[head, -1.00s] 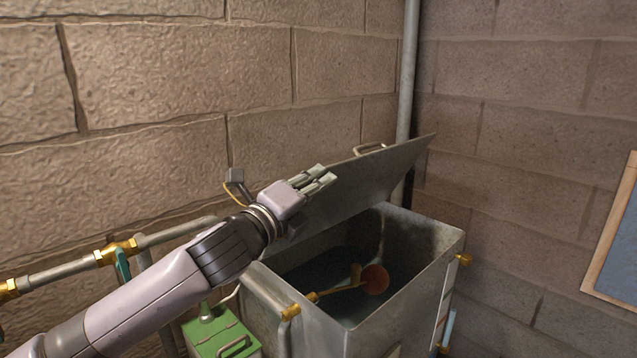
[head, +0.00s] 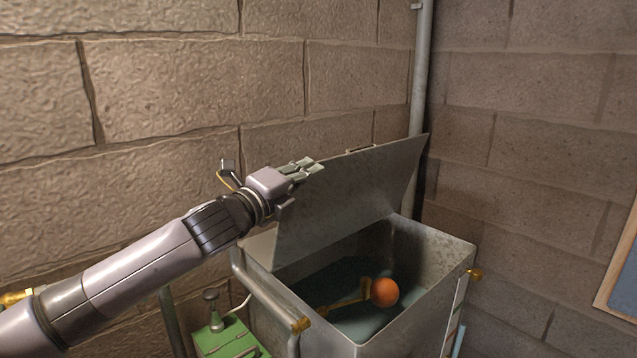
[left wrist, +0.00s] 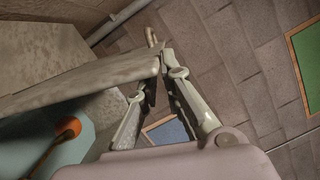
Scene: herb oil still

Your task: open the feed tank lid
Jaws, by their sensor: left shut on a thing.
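The feed tank (head: 410,260) is a grey metal box with its lid (head: 355,190) raised steeply and its mouth wide open. The lid's handle (head: 360,149) shows at its upper edge. In the left wrist view the fingers (left wrist: 158,72) are closed around the edge of the lid (left wrist: 85,75), beside the handle (left wrist: 151,38). My right gripper is in neither view.
Inside the tank an orange float ball (head: 385,292) sits on a brass arm above bluish liquid. A green box (head: 228,340) stands left of the tank. A vertical pipe (head: 420,80) runs up the wall corner behind the lid.

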